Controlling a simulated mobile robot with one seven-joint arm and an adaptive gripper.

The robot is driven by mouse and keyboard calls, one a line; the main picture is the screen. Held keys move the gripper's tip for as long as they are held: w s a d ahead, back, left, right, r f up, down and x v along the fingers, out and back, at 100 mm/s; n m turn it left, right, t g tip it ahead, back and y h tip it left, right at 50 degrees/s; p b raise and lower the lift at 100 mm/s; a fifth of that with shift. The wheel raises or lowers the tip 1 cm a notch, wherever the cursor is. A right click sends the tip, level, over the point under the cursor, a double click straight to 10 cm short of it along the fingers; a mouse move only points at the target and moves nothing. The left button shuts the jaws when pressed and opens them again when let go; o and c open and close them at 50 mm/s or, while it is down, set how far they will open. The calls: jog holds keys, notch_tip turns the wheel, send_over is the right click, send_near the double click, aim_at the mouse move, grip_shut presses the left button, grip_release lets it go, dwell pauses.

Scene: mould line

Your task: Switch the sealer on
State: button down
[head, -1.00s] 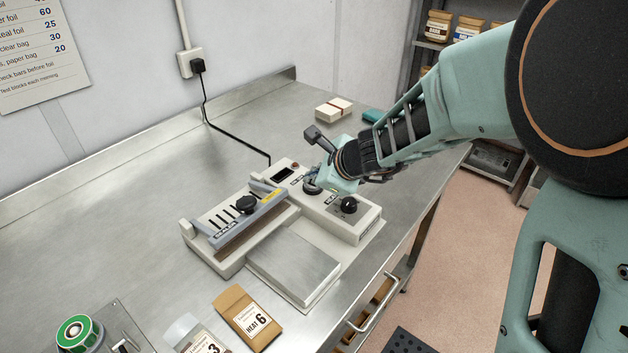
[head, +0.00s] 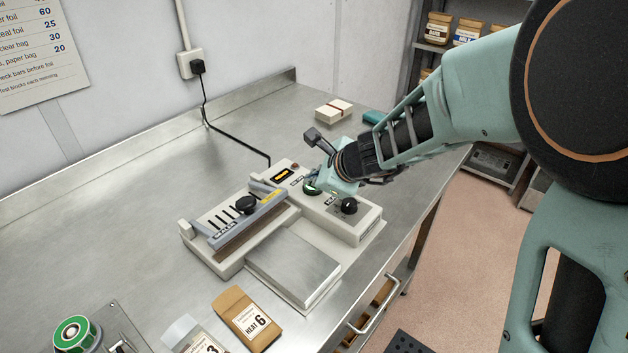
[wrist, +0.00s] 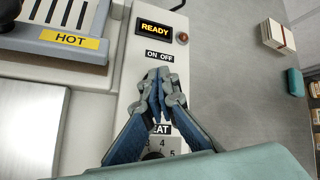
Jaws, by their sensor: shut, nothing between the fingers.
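The sealer (head: 228,262) is a pale bench machine on the steel table, with a grey press bar and a black knob. Its small display (head: 282,174) is lit orange, and in the wrist view the display (wrist: 155,30) reads READY. A round red lamp (wrist: 182,37) sits beside it. The ON OFF label (wrist: 159,56) shows just ahead of my fingertips. My gripper (wrist: 160,75) is shut and empty over the control panel, at the switch. A green glow (head: 311,188) shows at the switch by the gripper. The fingers hide most of the switch in the wrist view.
The heat dial (head: 349,206) is in front of the gripper on the same panel. The yellow HOT label (wrist: 74,39) marks the press bar. Bags (head: 247,318) and a green tape roll (head: 76,334) lie at the front left. The table behind the sealer is mostly clear.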

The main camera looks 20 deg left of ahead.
aim_at(313, 191)
jog(key=shift+d+r, duration=0.1)
notch_tip(313, 191, up, 6)
jog(key=p, duration=0.5)
jog(key=shift+r+p, duration=0.1)
jog(key=shift+p, duration=0.3)
